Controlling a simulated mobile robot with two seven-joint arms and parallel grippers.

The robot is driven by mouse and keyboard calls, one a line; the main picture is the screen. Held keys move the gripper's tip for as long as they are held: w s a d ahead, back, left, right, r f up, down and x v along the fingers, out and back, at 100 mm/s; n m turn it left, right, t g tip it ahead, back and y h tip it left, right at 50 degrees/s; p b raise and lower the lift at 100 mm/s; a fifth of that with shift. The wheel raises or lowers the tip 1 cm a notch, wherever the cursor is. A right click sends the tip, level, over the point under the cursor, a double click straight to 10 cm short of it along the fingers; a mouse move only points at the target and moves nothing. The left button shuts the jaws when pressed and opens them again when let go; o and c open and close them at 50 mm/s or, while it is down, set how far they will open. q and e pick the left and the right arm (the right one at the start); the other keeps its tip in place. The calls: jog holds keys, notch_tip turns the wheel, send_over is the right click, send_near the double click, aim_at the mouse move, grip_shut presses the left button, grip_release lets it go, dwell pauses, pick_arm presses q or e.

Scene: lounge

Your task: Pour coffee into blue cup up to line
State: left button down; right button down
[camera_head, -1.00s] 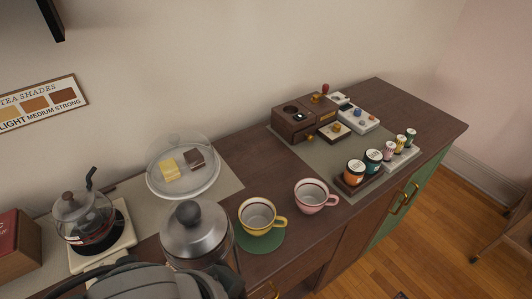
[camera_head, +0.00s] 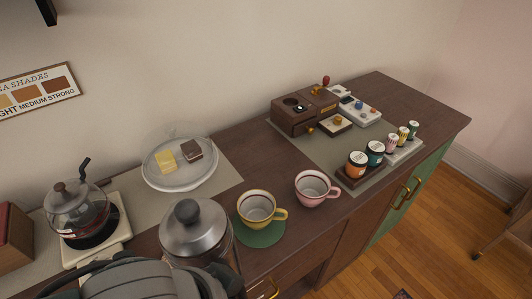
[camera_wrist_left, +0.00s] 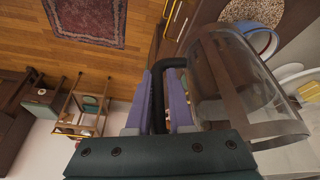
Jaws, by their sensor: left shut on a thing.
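A French press (camera_head: 196,228) with a silver lid and knob stands upright in the lower middle of the head view; its lower part is hidden. In the wrist view my left gripper (camera_wrist_left: 166,90) is shut on the black handle (camera_wrist_left: 176,64) of the clear glass press (camera_wrist_left: 245,85). A blue-rimmed cup (camera_wrist_left: 266,38) shows behind the glass in the wrist view, partly hidden. I cannot make out a blue cup in the head view. The coffee level and any line cannot be told. My right gripper is not in view.
A yellow cup (camera_head: 257,207) on a green coaster (camera_head: 262,239) and a pink cup (camera_head: 313,187) stand right of the press. A glass kettle (camera_head: 77,212) is at left, a plate with two squares (camera_head: 180,182) behind. Jars (camera_head: 357,164) and wooden boxes (camera_head: 297,113) stand farther right.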

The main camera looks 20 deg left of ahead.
pick_arm(q)
jog(key=shift+s+d+r+g+h+p, duration=0.15)
jog(key=shift+d+r+g+h+p, duration=0.2)
jog(key=shift+r+h, duration=0.4)
jog(key=shift+s+d+f+n+g+h+b, duration=0.15)
jog(key=shift+d+f+n+g+h+b, duration=0.4)
jog(key=shift+b, duration=1.35)
jog(key=shift+s+a+m+g+h+b, duration=0.1)
jog(key=shift+g+h+b, duration=0.2)
jog(key=shift+h+b, duration=1.1)
jog(key=shift+s+d+f+n+g+h+b, duration=0.2)
jog(key=shift+d+f+n+g+b, duration=0.15)
jog(key=shift+b, duration=2)
jog(key=shift+w+a+r+g+h+b, duration=0.15)
jog(key=shift+r+g+h+b, duration=0.3)
jog(key=shift+b, duration=0.65)
jog(key=shift+a+r+g+h+b, duration=0.2)
jog(key=shift+a+g+h+b, duration=0.1)
jog(key=shift+h+b, duration=0.45)
jog(key=shift+a, duration=0.1)
